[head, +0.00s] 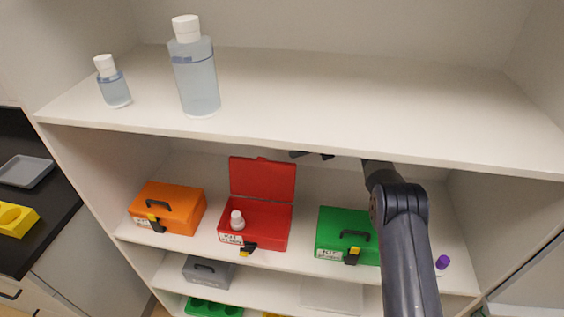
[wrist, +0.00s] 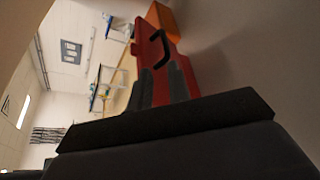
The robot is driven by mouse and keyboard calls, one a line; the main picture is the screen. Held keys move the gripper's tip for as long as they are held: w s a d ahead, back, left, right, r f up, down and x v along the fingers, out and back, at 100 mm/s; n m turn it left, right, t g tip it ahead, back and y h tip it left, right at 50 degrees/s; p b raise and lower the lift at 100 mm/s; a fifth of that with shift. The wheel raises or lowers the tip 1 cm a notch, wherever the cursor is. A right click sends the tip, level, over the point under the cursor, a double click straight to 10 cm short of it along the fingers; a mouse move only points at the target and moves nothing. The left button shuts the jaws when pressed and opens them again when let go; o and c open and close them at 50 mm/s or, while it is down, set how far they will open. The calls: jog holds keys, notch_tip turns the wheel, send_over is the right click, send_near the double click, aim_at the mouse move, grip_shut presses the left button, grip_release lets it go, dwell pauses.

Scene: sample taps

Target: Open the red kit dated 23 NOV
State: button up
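The red kit (head: 255,240) stands on the middle shelf with its lid (head: 262,178) raised about upright at the back. A white-capped bottle (head: 237,220) shows inside its tray. Its front label reads KIT; the date is too small to read. A black and yellow latch (head: 248,248) hangs at its front. My gripper (head: 312,155) is behind and right of the raised lid, partly hidden by the upper shelf.
An orange kit (head: 168,208) stands left of the red one, and a green kit (head: 345,235) right, beside my arm. The upper shelf (head: 330,100) overhangs and carries two clear bottles (head: 197,80). A grey case (head: 208,271) sits below. A purple-capped item (head: 442,262) lies far right.

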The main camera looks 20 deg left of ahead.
jog(key=shift+v, duration=1.25)
jog(key=p+x, duration=0.1)
jog(key=x, duration=0.6)
jog(key=shift+p, duration=0.3)
jog(key=shift+w, duration=0.1)
